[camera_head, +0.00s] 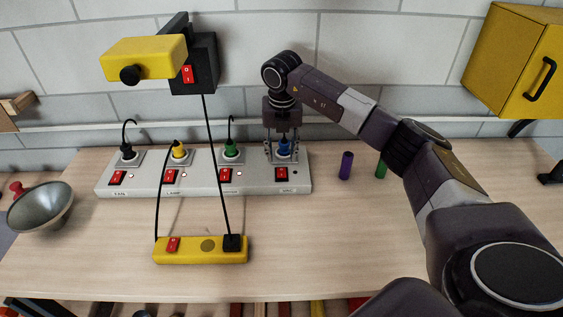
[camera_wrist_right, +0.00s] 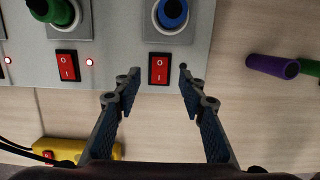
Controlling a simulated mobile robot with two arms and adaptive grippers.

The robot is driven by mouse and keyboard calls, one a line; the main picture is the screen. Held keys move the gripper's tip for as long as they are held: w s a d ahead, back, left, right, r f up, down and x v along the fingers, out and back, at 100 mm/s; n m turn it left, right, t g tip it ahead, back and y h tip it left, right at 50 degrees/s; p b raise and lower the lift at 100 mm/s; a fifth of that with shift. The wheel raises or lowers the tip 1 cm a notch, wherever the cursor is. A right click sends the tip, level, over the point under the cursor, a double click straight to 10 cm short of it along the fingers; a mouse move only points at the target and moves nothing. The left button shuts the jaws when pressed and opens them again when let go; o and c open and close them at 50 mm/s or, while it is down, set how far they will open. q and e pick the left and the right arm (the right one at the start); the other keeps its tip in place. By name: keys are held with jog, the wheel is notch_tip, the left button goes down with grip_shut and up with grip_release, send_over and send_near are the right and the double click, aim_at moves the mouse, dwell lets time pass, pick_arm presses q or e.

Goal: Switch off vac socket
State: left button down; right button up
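The vac socket is the rightmost one on the long grey power strip (camera_head: 205,181), with a blue plug (camera_head: 282,149) in it. Its red rocker switch (camera_head: 281,174) sits just below the plug and also shows in the right wrist view (camera_wrist_right: 158,69). The small lamp (camera_wrist_right: 182,66) beside that switch looks dark, while the lamp (camera_wrist_right: 90,62) at the neighbouring switch glows. My right gripper (camera_head: 282,148) is over the vac socket. In the right wrist view my right gripper (camera_wrist_right: 156,80) is open and empty, its fingers either side of the switch. My left gripper is out of view.
Black, yellow and green plugs fill the other sockets. A yellow strip (camera_head: 200,250) lies in front, its cable hanging from a wall box (camera_head: 193,65).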

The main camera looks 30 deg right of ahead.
notch_tip(320, 180, up, 6)
jog(key=shift+s+a, duration=0.2)
jog(key=shift+s, duration=0.2)
jog(key=shift+r, duration=0.2)
